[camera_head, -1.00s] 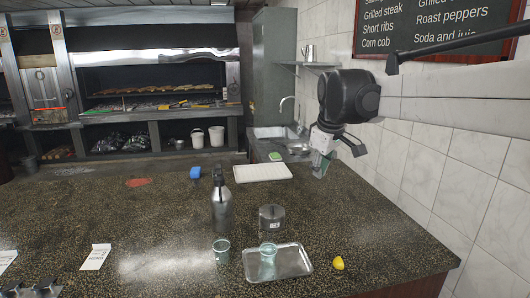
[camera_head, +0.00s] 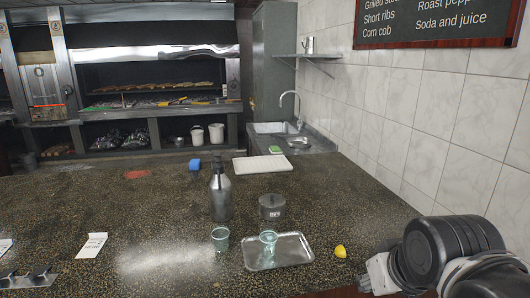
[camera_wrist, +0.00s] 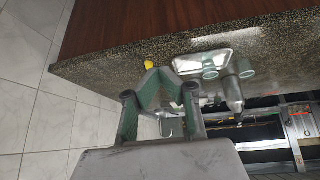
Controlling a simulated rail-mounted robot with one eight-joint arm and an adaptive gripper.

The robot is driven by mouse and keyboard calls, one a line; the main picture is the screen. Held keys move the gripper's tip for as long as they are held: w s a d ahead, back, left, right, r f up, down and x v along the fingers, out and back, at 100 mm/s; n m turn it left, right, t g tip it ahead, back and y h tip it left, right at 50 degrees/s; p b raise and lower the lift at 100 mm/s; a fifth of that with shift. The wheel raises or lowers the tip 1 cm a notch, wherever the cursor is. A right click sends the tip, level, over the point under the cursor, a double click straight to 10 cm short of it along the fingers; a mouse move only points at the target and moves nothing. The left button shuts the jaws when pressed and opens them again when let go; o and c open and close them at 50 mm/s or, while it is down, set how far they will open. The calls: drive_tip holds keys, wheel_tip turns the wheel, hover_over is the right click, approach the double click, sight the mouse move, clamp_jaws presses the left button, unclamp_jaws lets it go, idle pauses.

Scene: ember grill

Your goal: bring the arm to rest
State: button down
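My gripper (camera_wrist: 160,84) shows in the wrist view with two green-padded fingers. The inner faces of the pads show with a gap between them, and nothing is held there. In the head view my arm's dark rounded wrist end is at the lower right, right of the counter's edge. The gripper's fingers cannot be made out in that view. In the wrist view the counter lies beyond the fingers, with pale floor tiles to the left.
The dark speckled counter (camera_head: 130,205) holds a metal tray (camera_head: 291,256) with a glass, a lemon (camera_head: 340,251), a steel bottle (camera_head: 220,194), a lidded pot (camera_head: 271,207) and a white board (camera_head: 262,168). A tiled wall (camera_head: 440,120) stands at right.

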drive_tip(key=shift+m, duration=0.5)
drive_tip(key=s+f, duration=0.1)
drive_tip(key=f, duration=0.1)
drive_tip(key=s+f, duration=0.1)
drive_tip(key=s, duration=0.1)
drive_tip(key=shift+d+f, duration=0.15)
drive_tip(key=shift+f, duration=0.2)
